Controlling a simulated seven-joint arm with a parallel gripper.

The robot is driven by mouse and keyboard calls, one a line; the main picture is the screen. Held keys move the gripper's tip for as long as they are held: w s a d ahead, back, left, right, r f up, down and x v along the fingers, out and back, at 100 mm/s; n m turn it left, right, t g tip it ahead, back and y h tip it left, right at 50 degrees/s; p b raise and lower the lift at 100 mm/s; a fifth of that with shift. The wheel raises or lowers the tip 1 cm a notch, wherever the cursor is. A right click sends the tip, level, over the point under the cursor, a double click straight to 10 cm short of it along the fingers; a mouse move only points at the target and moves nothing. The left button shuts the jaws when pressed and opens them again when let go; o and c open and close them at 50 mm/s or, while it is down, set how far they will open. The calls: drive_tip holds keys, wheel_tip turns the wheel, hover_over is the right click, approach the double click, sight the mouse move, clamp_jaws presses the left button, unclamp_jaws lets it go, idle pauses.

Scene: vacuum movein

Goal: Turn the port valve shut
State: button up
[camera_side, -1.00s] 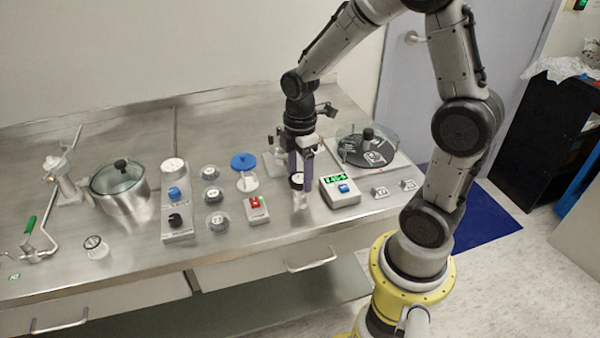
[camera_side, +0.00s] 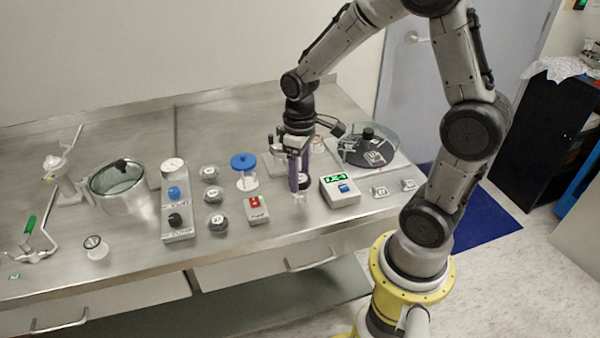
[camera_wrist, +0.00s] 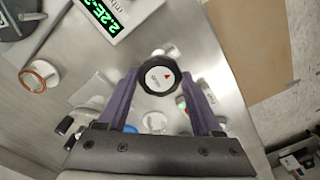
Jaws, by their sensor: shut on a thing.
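A pale stem shows just below the fingertips.
A white gauge box (camera_side: 340,191) with a green display and blue button stands close to the right. A red-buttoned box (camera_side: 256,209) and blue-topped stand (camera_side: 244,172) are to the left. A round lidded chamber (camera_side: 369,148) is behind right. The bench front (camera_side: 290,228) is clear.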

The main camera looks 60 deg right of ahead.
drive_tip(key=m, duration=0.4)
drive_tip(key=shift+m, duration=0.3)
drive_tip(key=m, duration=0.3)
drive_tip(key=shift+m, duration=0.3)
drive_tip(key=m, duration=0.4)
drive_tip(key=shift+w+m, duration=0.1)
drive_tip(key=shift+m, duration=1.9)
drive_tip(key=o, duration=1.4)
drive_tip(key=shift+c, duration=0.2)
wheel_tip(320, 180, up, 14)
